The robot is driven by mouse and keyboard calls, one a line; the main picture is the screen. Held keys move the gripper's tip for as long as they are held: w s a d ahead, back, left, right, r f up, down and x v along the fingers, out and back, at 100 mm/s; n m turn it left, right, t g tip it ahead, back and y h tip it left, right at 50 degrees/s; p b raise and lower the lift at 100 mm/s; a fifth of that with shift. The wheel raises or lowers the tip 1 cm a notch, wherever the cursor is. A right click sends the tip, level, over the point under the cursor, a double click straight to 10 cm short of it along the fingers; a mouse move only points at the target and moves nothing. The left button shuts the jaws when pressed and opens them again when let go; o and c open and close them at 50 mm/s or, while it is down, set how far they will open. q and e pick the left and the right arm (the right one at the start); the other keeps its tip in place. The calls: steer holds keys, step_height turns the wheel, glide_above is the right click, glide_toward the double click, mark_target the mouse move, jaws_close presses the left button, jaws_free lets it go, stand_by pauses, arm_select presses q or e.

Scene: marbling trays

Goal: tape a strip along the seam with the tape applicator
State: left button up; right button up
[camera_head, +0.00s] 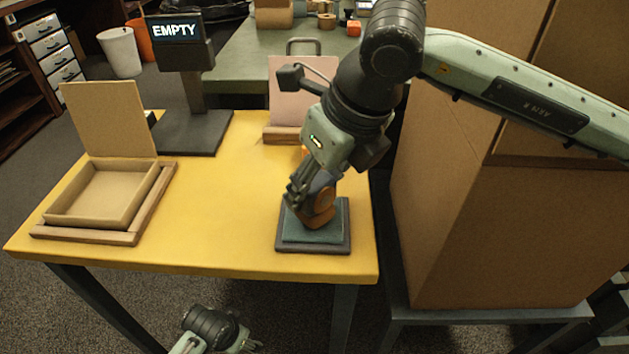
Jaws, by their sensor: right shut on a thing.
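My right gripper (301,205) reaches down from the upper right and is shut on the orange tape applicator (319,213). The applicator is at a dark square pad (313,244) near the table's front right, and the fingers partly hide it. I cannot tell whether it touches the pad. An open cardboard box (100,193) with its lid flap standing up lies in a wooden frame (136,236) at the table's left. I cannot make out a seam or tape on it.
The yellow table (215,225) is clear between the box and the pad. A display stand (180,29) reading "EMPTY" stands at the back. A pinkish panel (288,98) in a wooden holder stands behind my right gripper. Large cardboard boxes (510,225) rise close on the right.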

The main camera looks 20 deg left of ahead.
mark_target(315, 179)
steer(key=shift+w+r+p, duration=0.1)
steer(key=shift+r+p, duration=0.7)
steer(key=shift+r, duration=2.55)
arm_select(q)
steer(key=shift+r, duration=0.9)
